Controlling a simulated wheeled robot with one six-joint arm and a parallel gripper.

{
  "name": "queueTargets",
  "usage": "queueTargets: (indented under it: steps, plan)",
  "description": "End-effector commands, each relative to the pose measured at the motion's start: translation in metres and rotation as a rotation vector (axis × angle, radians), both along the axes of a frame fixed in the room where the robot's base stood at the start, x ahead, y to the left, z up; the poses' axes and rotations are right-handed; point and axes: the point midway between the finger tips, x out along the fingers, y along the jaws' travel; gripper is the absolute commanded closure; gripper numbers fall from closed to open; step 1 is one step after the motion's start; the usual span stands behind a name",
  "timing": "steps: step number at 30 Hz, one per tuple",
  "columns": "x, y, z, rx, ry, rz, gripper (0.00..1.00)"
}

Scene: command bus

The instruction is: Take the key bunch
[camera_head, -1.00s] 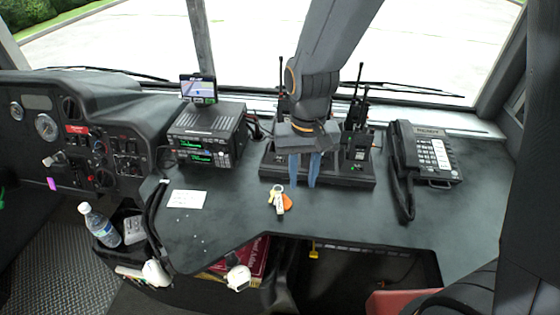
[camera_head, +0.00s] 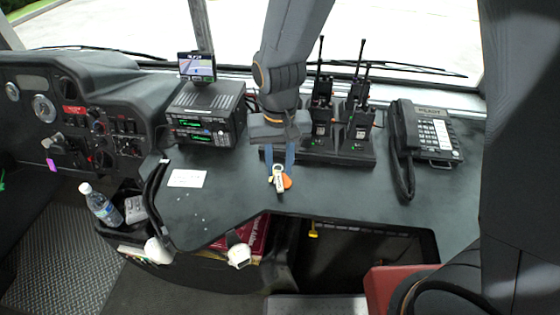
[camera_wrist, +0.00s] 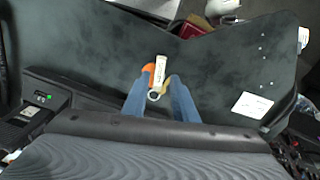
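The key bunch (camera_head: 279,180) lies on the dark desk top near its front edge, with an orange tag, a pale tag, a ring and a brass-coloured key. It also shows in the wrist view (camera_wrist: 158,76), just beyond my fingertips. My gripper (camera_head: 280,168) points down with its two blue fingers right behind the key bunch. In the wrist view my gripper (camera_wrist: 158,90) has its fingers apart, with the ring seen between them. Nothing is held. Whether the fingers touch the keys I cannot tell.
A rack with radios (camera_head: 335,145) stands behind and right of my gripper. A desk phone (camera_head: 428,135) is farther right. A radio unit (camera_head: 205,118) stands at the left, with a white card (camera_head: 187,178) before it. The desk (camera_head: 340,195) right of the keys is clear.

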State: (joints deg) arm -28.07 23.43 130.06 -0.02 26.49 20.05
Motion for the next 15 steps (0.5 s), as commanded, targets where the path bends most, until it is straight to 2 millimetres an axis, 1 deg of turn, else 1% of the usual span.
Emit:
queueTargets:
  steps: [1,3,15]
  plan:
    - [0.001,0.000,-0.008,0.000,0.000,0.000,0.74]
    - [0.000,0.000,-0.014,0.000,0.001,0.000,0.74]
    - [0.000,0.000,-0.046,0.000,0.001,0.001,0.74]
